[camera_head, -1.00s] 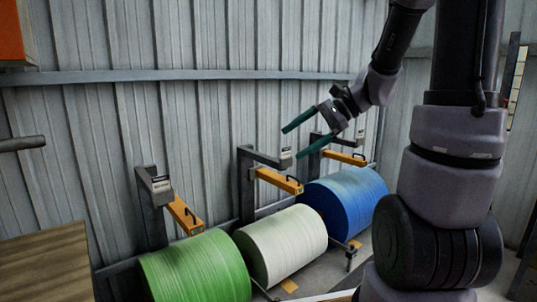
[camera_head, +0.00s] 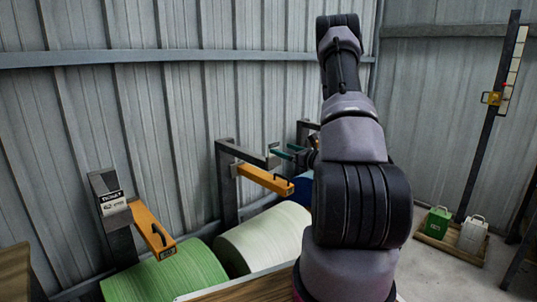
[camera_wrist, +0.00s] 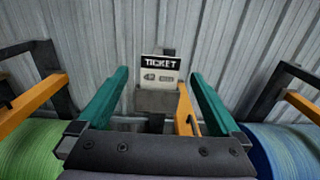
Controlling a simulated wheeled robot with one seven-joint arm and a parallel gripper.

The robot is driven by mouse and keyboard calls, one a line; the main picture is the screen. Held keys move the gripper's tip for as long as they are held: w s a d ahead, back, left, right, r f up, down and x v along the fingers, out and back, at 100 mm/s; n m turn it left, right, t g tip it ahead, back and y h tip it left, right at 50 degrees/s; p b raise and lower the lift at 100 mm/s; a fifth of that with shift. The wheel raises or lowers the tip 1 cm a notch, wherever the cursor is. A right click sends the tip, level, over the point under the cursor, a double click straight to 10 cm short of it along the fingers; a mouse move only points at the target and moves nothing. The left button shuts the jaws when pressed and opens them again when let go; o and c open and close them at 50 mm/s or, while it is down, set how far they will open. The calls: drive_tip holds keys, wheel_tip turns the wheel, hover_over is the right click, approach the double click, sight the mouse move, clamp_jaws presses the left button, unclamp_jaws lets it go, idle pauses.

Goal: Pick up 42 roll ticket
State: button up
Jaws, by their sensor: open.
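The ticket (camera_wrist: 160,68) is a small white card with a black band reading "TICKET". It stands upright in a grey holder (camera_wrist: 158,101) on the middle roll stand; its number is small and seems to read 42. My gripper (camera_wrist: 158,76) is open, its two teal fingers left and right of the card in the wrist view, with nothing held. I cannot tell how far the fingertips are from the card. In the head view my gripper (camera_head: 281,151) is at the middle stand, partly hidden behind my arm, and this card cannot be made out.
Another ticket (camera_head: 112,203) sits on the left stand. Orange arms (camera_head: 264,180) reach over the green roll (camera_head: 170,275) and white roll (camera_head: 265,240); the blue roll (camera_head: 303,188) is mostly hidden. A corrugated wall (camera_head: 180,110) rises behind. Cans (camera_head: 438,222) stand on a pallet at right.

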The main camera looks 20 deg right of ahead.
sight(273, 145)
drive_tip(key=x, duration=0.9)
drive_tip(key=shift+d, duration=0.1)
drive_tip(key=c, duration=1.2)
